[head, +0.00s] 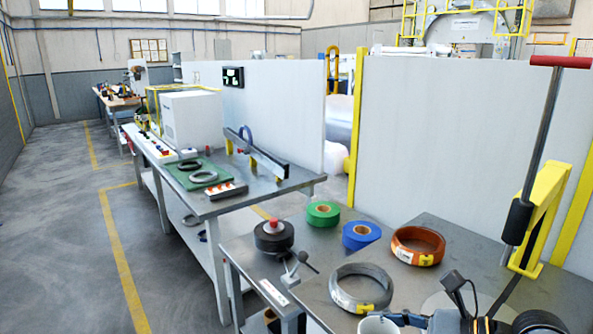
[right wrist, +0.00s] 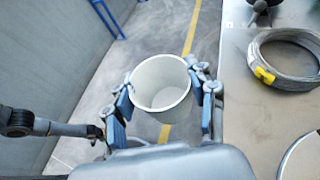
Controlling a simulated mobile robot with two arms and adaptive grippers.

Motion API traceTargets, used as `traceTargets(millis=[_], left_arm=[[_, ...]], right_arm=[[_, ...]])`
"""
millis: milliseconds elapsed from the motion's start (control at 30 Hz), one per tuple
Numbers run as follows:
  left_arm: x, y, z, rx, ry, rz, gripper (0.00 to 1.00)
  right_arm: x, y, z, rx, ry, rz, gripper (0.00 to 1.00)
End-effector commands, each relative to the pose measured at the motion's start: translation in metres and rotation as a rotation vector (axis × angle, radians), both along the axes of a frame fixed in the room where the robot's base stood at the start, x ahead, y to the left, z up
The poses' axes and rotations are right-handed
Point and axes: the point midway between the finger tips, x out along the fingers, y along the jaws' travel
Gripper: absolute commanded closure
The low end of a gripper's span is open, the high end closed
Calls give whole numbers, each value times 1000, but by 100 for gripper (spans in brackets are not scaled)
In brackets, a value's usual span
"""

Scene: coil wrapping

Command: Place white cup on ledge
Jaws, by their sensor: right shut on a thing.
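The white cup (right wrist: 160,85) is between the two fingers of my right gripper (right wrist: 163,103) in the right wrist view, and the gripper is shut on it. I look into its open mouth, and it appears empty. Floor shows behind it, left of the metal table's edge. In the head view only the cup's rim (head: 378,325) shows at the bottom edge, beside my right gripper (head: 400,320). I cannot tell which surface is the ledge.
The metal table (head: 300,288) holds a grey wire coil (head: 345,300), an orange coil (head: 405,236), a blue tape roll (head: 377,233) and a green one (head: 314,207). A red-handled lever (head: 545,120) stands at right. Another workbench (head: 215,205) is further back. Floor at left is clear.

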Motion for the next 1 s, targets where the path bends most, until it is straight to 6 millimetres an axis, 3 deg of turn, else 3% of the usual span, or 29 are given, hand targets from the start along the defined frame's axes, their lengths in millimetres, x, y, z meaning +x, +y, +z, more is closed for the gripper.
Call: traceTargets(millis=[267,433,700,1000], left_arm=[[0,0,0,0,0,0,44],[-12,1,-1,2,17,0,44],[-12,1,-1,3,18,0,44],[-8,1,-1,2,13,0,44]], right_arm=[[-9,-9,-12,8,5,-10,75],[-19,-29,-34,11,9,-55,75],[-39,-56,-68,4,5,-117,75],[-44,-62,-76,-7,2,-125,75]])
